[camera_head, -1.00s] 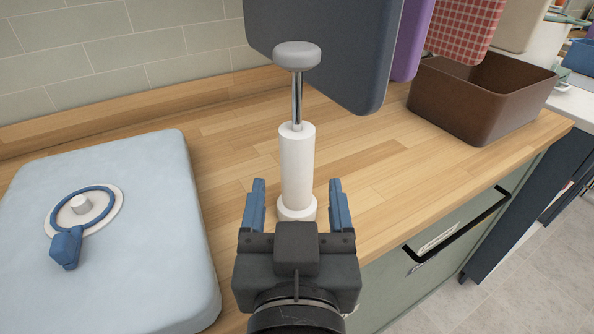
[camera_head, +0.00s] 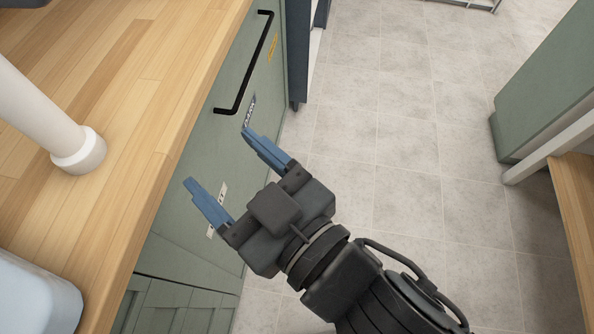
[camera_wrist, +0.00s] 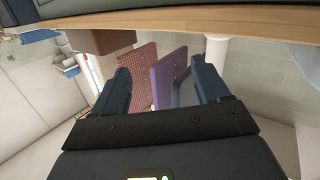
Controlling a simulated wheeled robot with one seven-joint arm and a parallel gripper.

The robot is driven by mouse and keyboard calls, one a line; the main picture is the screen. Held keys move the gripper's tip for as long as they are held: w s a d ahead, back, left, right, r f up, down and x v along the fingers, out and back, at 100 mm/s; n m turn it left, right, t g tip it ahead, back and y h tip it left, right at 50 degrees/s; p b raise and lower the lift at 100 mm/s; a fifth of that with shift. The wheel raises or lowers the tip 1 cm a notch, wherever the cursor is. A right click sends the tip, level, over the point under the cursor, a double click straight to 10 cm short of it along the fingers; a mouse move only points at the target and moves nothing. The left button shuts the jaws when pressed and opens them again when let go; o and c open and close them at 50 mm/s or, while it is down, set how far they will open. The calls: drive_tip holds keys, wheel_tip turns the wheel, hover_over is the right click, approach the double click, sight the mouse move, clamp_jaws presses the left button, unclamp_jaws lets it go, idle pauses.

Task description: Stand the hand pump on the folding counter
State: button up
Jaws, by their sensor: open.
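The hand pump (camera_head: 48,118) stands upright on the wooden folding counter (camera_head: 120,130), near its front edge. In the camera_head view only its white lower barrel and base show; the upper part is cut off by the frame. My gripper (camera_head: 217,165) is open and empty, apart from the pump and to the right of it, out past the counter's front edge. In the upside-down camera_wrist view, a white upright shape that looks like the pump (camera_wrist: 215,50) meets the counter edge (camera_wrist: 180,20), beyond my right-hand finger.
A pale blue padded block (camera_head: 35,295) lies on the counter at lower left. A green cabinet front (camera_head: 190,190) with a black handle (camera_head: 250,70) is below the counter. Tiled floor (camera_head: 430,130) is free at right; another green cabinet (camera_head: 550,95) stands beyond.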

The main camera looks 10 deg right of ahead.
drive_tip(key=s+d+f+h, duration=0.2)
drive_tip(key=d+f, duration=0.3)
drive_tip(key=d, duration=0.4)
drive_tip(key=s+d+f+m+h, duration=0.1)
drive_tip(key=s+d+m+h, duration=0.6)
drive_tip(key=s+d, duration=0.8)
drive_tip(key=s, duration=0.3)
drive_tip(key=shift+s+f+m, duration=0.2)
drive_tip(key=shift+f+m, duration=0.1)
drive_tip(key=shift+r, duration=0.1)
drive_tip(key=shift+r+p, duration=0.95)
drive_tip(key=shift+p, duration=0.1)
